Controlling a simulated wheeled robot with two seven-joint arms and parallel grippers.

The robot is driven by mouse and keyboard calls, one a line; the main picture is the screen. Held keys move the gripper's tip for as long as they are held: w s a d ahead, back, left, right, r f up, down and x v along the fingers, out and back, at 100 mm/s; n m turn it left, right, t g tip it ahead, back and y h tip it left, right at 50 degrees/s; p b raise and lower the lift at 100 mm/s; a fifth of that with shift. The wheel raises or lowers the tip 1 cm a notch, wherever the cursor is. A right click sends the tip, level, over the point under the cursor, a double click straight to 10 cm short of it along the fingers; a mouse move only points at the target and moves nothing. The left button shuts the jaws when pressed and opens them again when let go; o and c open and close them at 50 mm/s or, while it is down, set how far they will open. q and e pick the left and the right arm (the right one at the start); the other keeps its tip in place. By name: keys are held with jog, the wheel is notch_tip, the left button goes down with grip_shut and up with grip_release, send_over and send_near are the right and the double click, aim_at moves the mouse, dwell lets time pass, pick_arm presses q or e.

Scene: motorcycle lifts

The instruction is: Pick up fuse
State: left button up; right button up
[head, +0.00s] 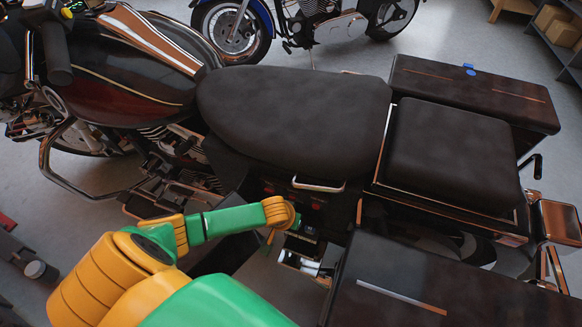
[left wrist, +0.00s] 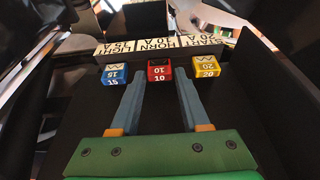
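A red fuse (left wrist: 159,74) marked 10 sits in the middle of a row in the left wrist view. A blue fuse (left wrist: 114,75) marked 15 is to its left and a yellow fuse (left wrist: 205,71) marked 20 to its right. My left gripper (left wrist: 158,84) is open, its two grey fingers reaching toward the row, one tip on each side of the red fuse. Whether they touch it I cannot tell. In the head view my left arm reaches to the motorcycle's side below the seat; the fingertips and fuses are not clear there. My right gripper is not in view.
A label strip (left wrist: 160,43) with upside-down text lies behind the fuses, and dark walls flank the space. In the head view the motorcycle seat (head: 290,115) and a dark side case (head: 440,285) surround the arm. Another motorcycle (head: 310,20) stands behind.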

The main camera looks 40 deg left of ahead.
pick_arm(q)
grip_shut()
